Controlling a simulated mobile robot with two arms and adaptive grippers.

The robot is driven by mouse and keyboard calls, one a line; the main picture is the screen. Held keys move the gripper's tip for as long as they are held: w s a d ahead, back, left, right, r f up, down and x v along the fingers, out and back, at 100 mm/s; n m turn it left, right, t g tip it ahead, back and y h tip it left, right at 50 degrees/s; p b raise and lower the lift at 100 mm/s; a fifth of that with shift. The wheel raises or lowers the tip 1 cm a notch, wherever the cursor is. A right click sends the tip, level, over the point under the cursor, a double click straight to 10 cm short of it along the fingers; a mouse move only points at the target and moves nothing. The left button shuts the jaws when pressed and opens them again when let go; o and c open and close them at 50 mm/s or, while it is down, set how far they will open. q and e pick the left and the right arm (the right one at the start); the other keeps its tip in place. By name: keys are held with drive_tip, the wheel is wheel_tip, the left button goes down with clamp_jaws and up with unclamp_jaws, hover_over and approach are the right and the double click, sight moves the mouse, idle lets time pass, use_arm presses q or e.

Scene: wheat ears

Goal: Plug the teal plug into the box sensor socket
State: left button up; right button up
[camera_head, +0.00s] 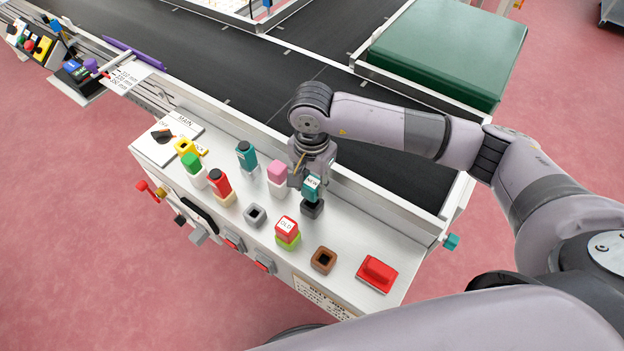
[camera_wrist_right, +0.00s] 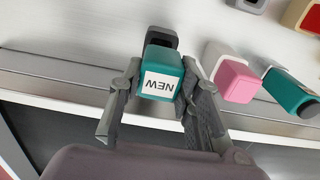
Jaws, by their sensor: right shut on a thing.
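A teal plug with a white "NEW" label (camera_head: 312,188) is between the fingers of my right gripper (camera_head: 305,181). In the right wrist view the gripper (camera_wrist_right: 160,82) is shut on the teal plug (camera_wrist_right: 160,74) from both sides. A dark socket (camera_head: 312,209) is directly below the plug, and it shows just beyond the plug in the wrist view (camera_wrist_right: 163,36). I cannot tell whether the plug is in it or just above it. No readable label marks the box sensor socket. My left gripper is not in view.
The panel (camera_head: 352,290) also holds a grey socket (camera_head: 255,215), a brown socket (camera_head: 323,260), a red "OLD" plug (camera_head: 287,227) on a lime base, a pink plug (camera_head: 277,170), another teal plug (camera_head: 246,153) and a red button (camera_head: 377,272). A conveyor (camera_head: 250,80) runs behind.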

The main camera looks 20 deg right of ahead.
drive_tip(key=shift+b, duration=0.65)
idle(0.9)
drive_tip(key=shift+f, duration=0.1)
drive_tip(key=shift+f+b, duration=0.5)
drive_tip(key=shift+b, duration=0.15)
drive_tip(key=shift+f, duration=0.25)
drive_tip(key=shift+f+b, duration=0.35)
drive_tip(key=shift+b, duration=0.3)
drive_tip(key=shift+f+b, duration=0.95)
drive_tip(key=o, duration=1.3)
drive_tip(key=shift+c, duration=0.2)
